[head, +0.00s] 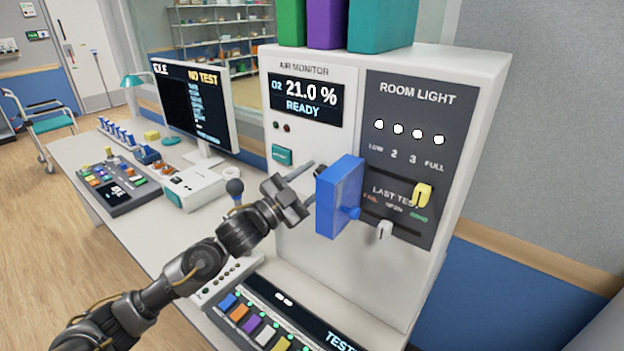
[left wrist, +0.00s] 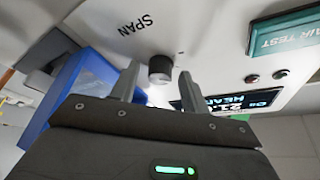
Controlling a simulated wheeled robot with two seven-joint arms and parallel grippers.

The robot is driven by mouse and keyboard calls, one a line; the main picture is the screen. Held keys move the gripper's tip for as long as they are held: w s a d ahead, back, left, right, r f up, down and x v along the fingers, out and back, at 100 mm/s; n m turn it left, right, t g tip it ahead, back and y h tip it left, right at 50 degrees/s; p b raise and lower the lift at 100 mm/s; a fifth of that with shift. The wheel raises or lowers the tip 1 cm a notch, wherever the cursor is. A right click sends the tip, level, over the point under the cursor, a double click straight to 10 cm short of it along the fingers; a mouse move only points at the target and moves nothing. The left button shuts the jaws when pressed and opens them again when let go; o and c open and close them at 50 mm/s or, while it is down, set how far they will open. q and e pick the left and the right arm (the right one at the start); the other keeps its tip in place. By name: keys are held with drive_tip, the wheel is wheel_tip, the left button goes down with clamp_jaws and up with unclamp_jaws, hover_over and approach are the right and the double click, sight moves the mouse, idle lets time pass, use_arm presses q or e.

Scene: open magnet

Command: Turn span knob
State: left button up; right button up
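The span knob (left wrist: 160,68) is a short dark cylinder on the white air monitor panel, under the printed word SPAN in the left wrist view. In the head view only a dark bit of the knob (head: 320,170) shows beside a blue cover (head: 338,198), which stands out from the panel. The cover also fills the left of the left wrist view (left wrist: 78,88). My left gripper (head: 306,184) is open, its fingers apart and pointing at the panel. In the left wrist view its fingertips (left wrist: 159,78) lie either side of the knob's line; I cannot tell whether they touch it.
The air monitor (head: 307,105) reads 21.0 % READY. A green air test button (head: 283,155) is left of the knob. Yellow (head: 422,194) and white (head: 384,230) levers stick out right of the cover.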

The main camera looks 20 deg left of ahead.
use_arm(q)
drive_tip(key=c, duration=0.9)
drive_tip(key=n, duration=0.2)
drive_tip(key=shift+f+n+t+y+p, duration=0.1)
drive_tip(key=shift+n+t+y+p, duration=0.2)
drive_tip(key=shift+t+y+p, duration=0.1)
drive_tip(key=o, duration=1)
drive_tip(key=b+v, duration=0.3)
drive_tip(key=v, duration=0.7)
drive_tip(key=shift+s+a+f+b, duration=0.15)
drive_tip(key=shift+s+b, duration=0.15)
drive_tip(key=shift+b, duration=0.1)
